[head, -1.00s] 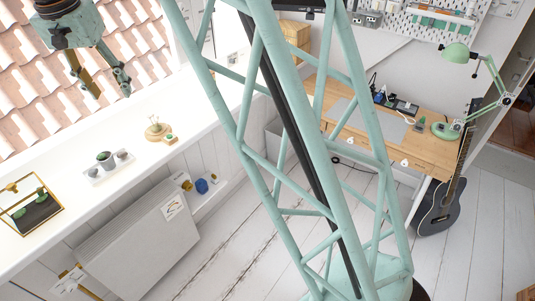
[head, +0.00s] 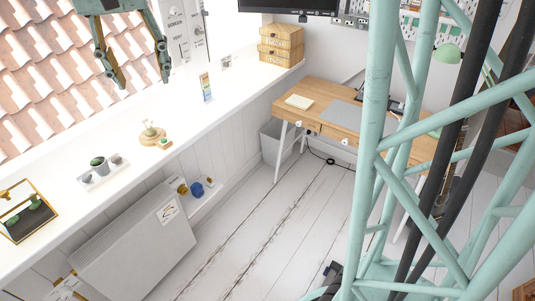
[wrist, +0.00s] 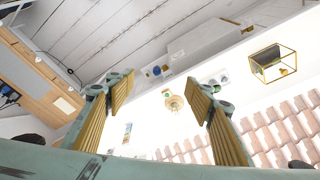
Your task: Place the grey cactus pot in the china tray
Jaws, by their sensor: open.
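A small dark grey pot with a green cactus (head: 99,164) shows on the white windowsill at the left of the head view. It appears to stand in or right against a small white tray (head: 103,178), which also holds two small pale items; I cannot tell its exact contact. The tray also shows small in the wrist view (wrist: 213,78). My gripper (head: 142,82) hangs above the far side of the sill, by the roof tiles. It is open and empty, well apart from the pot; both fingers show in the wrist view (wrist: 161,84).
On the sill, a glass box with gold edges (head: 28,210) stands left of the tray. A round wooden dish (head: 151,138), a small plant pot (head: 164,142) and a card (head: 206,88) stand to the right. A wooden desk (head: 345,125) lies beyond. My lattice mast covers the right.

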